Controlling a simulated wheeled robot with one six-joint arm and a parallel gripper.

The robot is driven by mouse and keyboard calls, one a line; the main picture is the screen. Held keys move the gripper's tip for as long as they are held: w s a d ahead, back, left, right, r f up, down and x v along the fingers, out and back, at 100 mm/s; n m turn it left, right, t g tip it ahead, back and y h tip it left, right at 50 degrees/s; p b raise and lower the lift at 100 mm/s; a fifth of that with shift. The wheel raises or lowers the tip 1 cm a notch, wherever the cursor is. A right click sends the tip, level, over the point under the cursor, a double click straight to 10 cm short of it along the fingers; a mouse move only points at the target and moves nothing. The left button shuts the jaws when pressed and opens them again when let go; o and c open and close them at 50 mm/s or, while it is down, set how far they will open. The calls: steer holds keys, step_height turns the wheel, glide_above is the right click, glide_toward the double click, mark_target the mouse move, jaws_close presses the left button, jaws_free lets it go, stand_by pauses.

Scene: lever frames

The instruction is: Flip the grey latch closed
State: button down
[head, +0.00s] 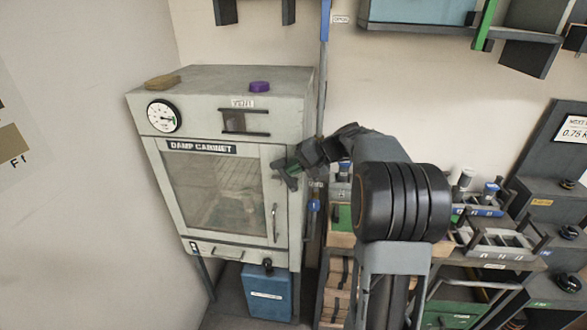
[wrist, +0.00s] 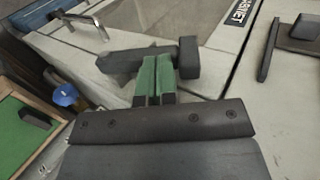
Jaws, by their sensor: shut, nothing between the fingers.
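The grey latch (wrist: 188,58) is a dark bar with a thicker block at one end, on the front of the cabinet at the door's edge. In the head view the latch (head: 290,183) is a small dark shape at the door's upper right, partly hidden by my gripper. My gripper (head: 283,163) has green fingers. In the wrist view my gripper (wrist: 155,72) is shut and empty, its fingertips at the latch bar, beside the thicker block. I cannot tell whether they touch. The damp cabinet's door (head: 215,190) looks shut, with a handle (head: 275,222) lower down.
A gauge (head: 163,116) and a vent slider (head: 245,121) sit above the door. A purple knob (head: 260,86) and a brown item (head: 162,82) lie on the cabinet top. A cluttered bench with trays (head: 500,243) stands to the right. A blue box (head: 267,290) is below the cabinet.

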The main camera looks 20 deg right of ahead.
steer(key=shift+s+d+r, duration=0.15)
steer(key=shift+d+r, duration=0.2)
steer(key=shift+d, duration=0.05)
steer(key=r+v, duration=0.1)
steer(key=v, duration=1.1)
steer(key=shift+r, duration=0.35)
steer(key=shift+a, duration=0.1)
